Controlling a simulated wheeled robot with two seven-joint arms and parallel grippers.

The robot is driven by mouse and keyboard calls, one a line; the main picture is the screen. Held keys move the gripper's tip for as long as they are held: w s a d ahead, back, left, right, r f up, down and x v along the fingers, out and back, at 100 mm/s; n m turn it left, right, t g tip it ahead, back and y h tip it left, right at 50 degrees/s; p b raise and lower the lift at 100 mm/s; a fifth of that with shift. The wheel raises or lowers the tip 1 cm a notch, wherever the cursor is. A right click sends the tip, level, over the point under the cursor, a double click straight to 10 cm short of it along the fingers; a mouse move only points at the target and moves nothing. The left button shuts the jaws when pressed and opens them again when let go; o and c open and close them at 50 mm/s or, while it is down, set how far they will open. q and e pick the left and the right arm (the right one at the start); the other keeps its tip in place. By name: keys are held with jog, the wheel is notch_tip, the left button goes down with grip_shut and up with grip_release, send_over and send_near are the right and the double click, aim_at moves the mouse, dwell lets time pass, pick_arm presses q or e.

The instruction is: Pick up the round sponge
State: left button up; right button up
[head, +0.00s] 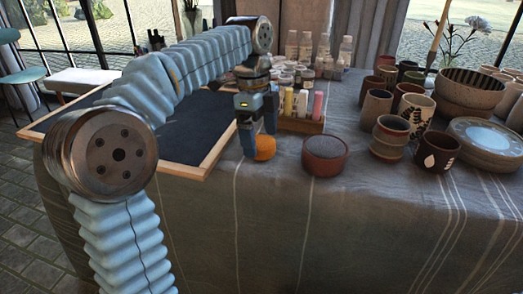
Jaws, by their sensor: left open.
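The round sponge (265,149) is orange and sits near the front edge of the cloth-covered table, left of a reddish-brown round pot. My left gripper (258,142) points down at the sponge from above. Its blue fingers are open; one is at the sponge's left side and the other overlaps its upper part. I cannot tell whether the fingers touch it. My right gripper is not in view.
The reddish-brown pot (325,155) stands close to the right. Behind is a wooden box (302,125) of coloured sticks. A dark wood-framed board (185,168) lies left. Several cups, bowls and plates (487,143) crowd the right side.

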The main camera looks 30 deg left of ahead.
pick_arm(q)
notch_tip(320, 180, down, 2)
jog(key=shift+d, duration=0.15)
jog(key=shift+c, duration=0.5)
jog(key=c, duration=1)
jog(key=shift+r, duration=0.6)
jog(key=s+d+r+p, duration=0.1)
jog(key=s+d+r, duration=0.8)
jog(key=r, duration=0.3)
jog(key=shift+s+d+p, duration=0.15)
jog(key=shift+d+p, duration=0.25)
jog(key=shift+d, duration=0.35)
